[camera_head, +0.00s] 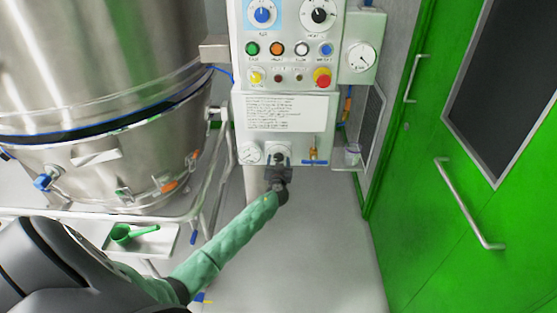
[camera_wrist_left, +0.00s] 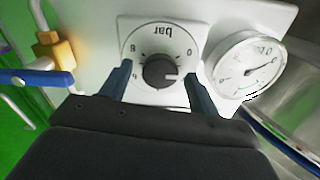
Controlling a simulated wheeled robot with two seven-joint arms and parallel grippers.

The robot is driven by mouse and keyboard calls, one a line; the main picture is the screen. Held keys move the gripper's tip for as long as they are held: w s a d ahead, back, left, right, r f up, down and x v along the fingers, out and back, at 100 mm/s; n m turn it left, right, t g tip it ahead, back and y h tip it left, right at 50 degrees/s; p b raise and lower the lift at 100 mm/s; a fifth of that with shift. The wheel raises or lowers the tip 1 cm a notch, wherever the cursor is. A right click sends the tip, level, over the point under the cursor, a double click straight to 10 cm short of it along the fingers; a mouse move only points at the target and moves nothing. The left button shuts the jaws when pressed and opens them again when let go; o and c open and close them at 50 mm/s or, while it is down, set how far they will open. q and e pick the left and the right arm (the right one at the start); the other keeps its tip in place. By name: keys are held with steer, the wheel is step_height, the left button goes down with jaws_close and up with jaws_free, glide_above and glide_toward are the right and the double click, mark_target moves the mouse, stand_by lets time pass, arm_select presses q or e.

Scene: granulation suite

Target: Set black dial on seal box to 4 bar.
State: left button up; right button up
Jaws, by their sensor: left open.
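The seal box (camera_head: 318,148) is the white box with a printed label in the head view. Its black dial (camera_head: 279,157) sits low on the front, partly covered by my left gripper (camera_head: 278,172). In the left wrist view the black dial (camera_wrist_left: 158,72) is a round knob on a white scale plate marked "bar", seen upside down. Its white pointer line points right, near the 0. My left gripper (camera_wrist_left: 159,80) is open, one finger on each side of the knob. I cannot tell whether the fingers touch it. My right gripper is not in view.
A round gauge (camera_wrist_left: 247,67) is beside the dial. A brass valve with a blue handle (camera_head: 313,161) is on its other side. A control panel (camera_head: 290,50) is above, a steel vessel (camera_head: 100,150) at left, a green door (camera_head: 450,130) at right.

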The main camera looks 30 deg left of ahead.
arm_select(q)
steer(key=shift+w+a, duration=0.15)
steer(key=shift+w, duration=0.05)
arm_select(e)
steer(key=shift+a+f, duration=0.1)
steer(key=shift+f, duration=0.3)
arm_select(q)
steer(key=shift+c, duration=0.2)
steer(key=c, duration=0.9)
